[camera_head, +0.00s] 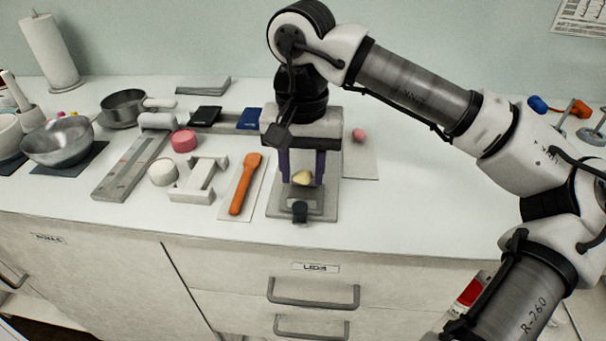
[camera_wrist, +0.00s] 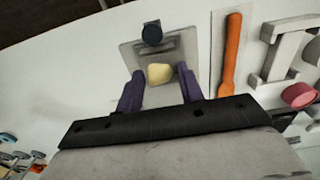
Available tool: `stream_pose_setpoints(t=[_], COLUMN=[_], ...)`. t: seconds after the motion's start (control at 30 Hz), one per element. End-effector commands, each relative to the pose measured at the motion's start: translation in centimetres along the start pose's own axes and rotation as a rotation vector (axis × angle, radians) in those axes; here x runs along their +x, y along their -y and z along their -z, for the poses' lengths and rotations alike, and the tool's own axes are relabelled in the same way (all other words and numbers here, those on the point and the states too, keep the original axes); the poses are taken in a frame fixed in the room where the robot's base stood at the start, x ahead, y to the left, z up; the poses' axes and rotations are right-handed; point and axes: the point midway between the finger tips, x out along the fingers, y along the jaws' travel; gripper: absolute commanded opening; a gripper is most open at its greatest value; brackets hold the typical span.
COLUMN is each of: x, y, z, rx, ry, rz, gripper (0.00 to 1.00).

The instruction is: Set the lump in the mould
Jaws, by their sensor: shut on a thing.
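A pale yellow lump (camera_head: 302,178) is between the purple fingers of my gripper (camera_head: 303,180), which is shut on it. The lump also shows between the fingertips in the wrist view (camera_wrist: 159,73). Below and around it is a grey metal plate device (camera_head: 322,206) with a dark round knob (camera_head: 300,210) at its front. I take this device to be the mould, but its cavity is hidden by the lump and gripper. I cannot tell whether the lump touches it.
An orange spatula (camera_head: 244,185) and a white H-shaped block (camera_head: 199,180) lie left of the device. A pink ball (camera_head: 359,134) sits on a pale board behind right. A metal bowl (camera_head: 58,142) and a pan (camera_head: 123,106) stand far left. The counter at front right is clear.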

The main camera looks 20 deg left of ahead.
Motion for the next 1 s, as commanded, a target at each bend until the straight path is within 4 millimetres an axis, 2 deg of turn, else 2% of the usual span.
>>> stream_pose_setpoints(t=[0.13, 0.3, 0.4, 0.77, 0.8, 0.93, 1.0], x=[-0.1, 2.6, 3.5, 4.1, 3.9, 3.9, 3.9], y=[0.0, 0.0, 0.0, 0.0, 0.0, 0.0, 0.0], z=[1.1, 1.0, 1.1, 1.1, 1.1, 1.1, 1.0], rx=[0.001, -0.001, -0.001, 0.000, 0.000, 0.000, 0.000], ry=[0.001, 0.003, 0.001, 0.000, 0.000, 0.000, 0.000], rz=[0.000, -0.001, 0.001, 0.000, 0.000, 0.000, 0.000], gripper=[0.16, 0.16, 0.16, 0.16, 0.43, 0.59, 0.59])
